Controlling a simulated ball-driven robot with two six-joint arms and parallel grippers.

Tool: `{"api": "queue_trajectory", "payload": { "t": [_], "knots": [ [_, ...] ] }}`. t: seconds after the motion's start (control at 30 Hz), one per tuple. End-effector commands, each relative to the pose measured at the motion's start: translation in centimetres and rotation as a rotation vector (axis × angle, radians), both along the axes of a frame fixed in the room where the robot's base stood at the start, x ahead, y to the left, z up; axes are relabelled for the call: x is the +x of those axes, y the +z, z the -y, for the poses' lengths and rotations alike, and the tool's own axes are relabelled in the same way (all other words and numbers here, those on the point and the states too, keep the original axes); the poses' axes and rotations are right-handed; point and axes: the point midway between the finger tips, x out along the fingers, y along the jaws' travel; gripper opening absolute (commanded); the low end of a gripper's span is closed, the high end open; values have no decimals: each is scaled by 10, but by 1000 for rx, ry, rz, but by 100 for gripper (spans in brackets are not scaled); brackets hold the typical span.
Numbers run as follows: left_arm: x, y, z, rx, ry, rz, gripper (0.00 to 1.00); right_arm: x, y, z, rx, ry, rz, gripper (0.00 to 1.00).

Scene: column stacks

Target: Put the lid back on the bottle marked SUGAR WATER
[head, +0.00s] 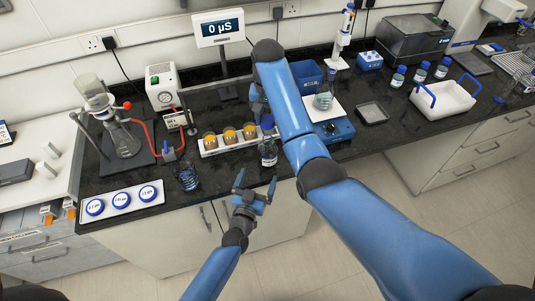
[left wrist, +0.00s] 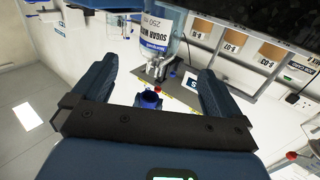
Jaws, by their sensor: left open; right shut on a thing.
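The bottle marked SUGAR WATER (left wrist: 153,28) shows its label in the left wrist view, where the picture is steeply turned. In the head view a clear bottle with a white label (head: 268,156) stands upright near the bench's front edge. A blue lid (head: 267,121) shows at its top; whether it touches the neck is unclear. My right gripper (head: 259,108) is beside the lid, partly hidden by my right arm, and appears shut on it. My left gripper (head: 256,187) is open and empty, in front of and below the bottle.
A rack of amber-filled cups (head: 230,137) stands behind the bottle at left. A glass beaker (head: 187,178) is near the front edge. A blue stirrer (head: 334,131) with a beaker (head: 323,101) is at right. A white tray of blue-ringed discs (head: 121,200) lies front left.

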Motion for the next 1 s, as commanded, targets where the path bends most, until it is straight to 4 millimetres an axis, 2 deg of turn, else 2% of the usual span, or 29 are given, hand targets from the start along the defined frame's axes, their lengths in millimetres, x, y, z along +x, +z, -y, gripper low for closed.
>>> {"api": "queue_trajectory", "payload": {
  "t": [0.27,0.8,1.0],
  "knots": [
    [12,1,3,-2,0,2,100,0,0,0,0,1,0,18],
    [90,1,25,-1,0,2,100,0,0,0,0,2,0,18],
    [108,0,30,0,1,0,100,0,0,0,0,2,0,18]
  ]
}}
